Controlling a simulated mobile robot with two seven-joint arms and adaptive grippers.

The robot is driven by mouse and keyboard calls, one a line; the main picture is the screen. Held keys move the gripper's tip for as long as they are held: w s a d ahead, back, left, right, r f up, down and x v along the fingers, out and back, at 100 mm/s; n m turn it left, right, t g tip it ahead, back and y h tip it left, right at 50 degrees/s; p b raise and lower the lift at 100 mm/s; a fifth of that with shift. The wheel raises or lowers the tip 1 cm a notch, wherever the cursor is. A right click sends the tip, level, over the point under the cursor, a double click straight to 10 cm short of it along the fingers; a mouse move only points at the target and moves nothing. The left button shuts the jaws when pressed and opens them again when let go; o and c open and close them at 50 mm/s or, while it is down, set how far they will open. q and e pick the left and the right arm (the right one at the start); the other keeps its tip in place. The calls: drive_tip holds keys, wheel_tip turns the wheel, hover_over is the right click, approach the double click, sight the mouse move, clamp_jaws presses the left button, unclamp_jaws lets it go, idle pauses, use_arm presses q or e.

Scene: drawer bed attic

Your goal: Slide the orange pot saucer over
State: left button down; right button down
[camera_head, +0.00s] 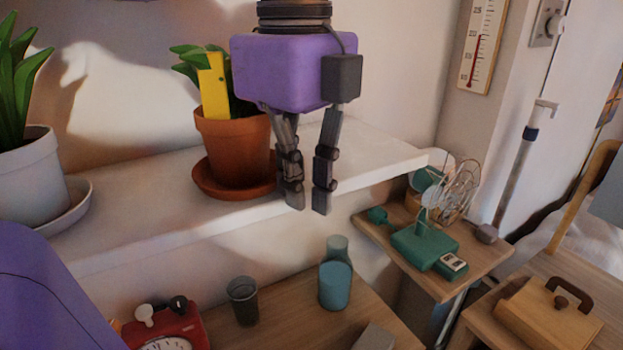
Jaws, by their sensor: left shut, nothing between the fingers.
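The orange pot saucer (210,187) sits on the white shelf (130,236). An orange pot (236,152) with a green plant and a yellow tag stands upright on it. My left gripper (307,203) hangs with its fingers pointing down, just right of the pot and saucer, near the shelf's front edge. It is shut with nothing held. One finger overlaps the saucer's right rim in the picture; I cannot tell whether they touch. My right gripper is not in view.
A white pot (30,178) on its own saucer (76,203) stands at the shelf's left. The shelf is clear right of my gripper.

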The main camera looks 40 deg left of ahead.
sight(273, 181)
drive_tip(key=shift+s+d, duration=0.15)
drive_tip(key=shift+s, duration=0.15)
